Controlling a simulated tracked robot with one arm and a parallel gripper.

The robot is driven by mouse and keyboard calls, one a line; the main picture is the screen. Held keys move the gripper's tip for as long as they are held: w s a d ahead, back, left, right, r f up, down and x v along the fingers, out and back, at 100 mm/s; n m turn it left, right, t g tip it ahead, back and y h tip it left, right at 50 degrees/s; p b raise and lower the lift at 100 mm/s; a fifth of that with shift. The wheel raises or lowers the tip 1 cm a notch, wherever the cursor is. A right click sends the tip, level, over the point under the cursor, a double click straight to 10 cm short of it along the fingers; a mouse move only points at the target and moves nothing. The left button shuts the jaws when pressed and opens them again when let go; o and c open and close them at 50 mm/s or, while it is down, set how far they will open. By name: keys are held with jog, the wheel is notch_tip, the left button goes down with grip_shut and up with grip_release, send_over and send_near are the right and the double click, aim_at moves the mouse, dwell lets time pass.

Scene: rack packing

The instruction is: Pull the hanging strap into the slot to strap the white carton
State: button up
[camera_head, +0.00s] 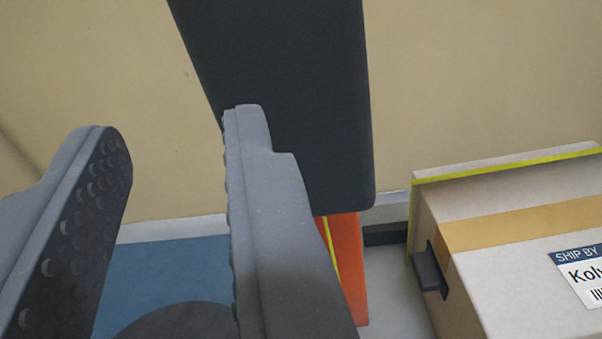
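My gripper (177,128) is open, with its two grey fingers wide apart and nothing visible between them. A pale carton (500,215) with a tan tape band and a "SHIP BY" label stands at the right, clear of my fingers and cut off by the picture edge. A yellow-green strap (510,166) runs along its far top edge, and a thin yellow line also shows down its left edge. A black piece (430,271) sticks out of the carton's left side; I cannot tell if it is the slot. No clearly hanging strap is visible.
A large dark panel (290,70) hangs behind my right finger. Below it is an orange post (348,265) with a thin yellow strip (329,245) beside it. A blue surface (170,275) with a dark round shape lies below. A beige wall (470,80) is behind.

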aim_at(327, 233)
notch_tip(327, 233, down, 18)
jog(key=s+d+t+h+p, duration=0.1)
jog(key=d+t+h+p, duration=0.15)
jog(key=h+p, duration=0.45)
jog(key=shift+m+y, duration=0.3)
jog(key=shift+y, duration=0.5)
jog(key=x, duration=1.3)
jog(key=shift+w+a+r+p, duration=0.1)
jog(key=shift+a+r+p, duration=0.2)
jog(key=shift+r, duration=0.2)
grip_shut()
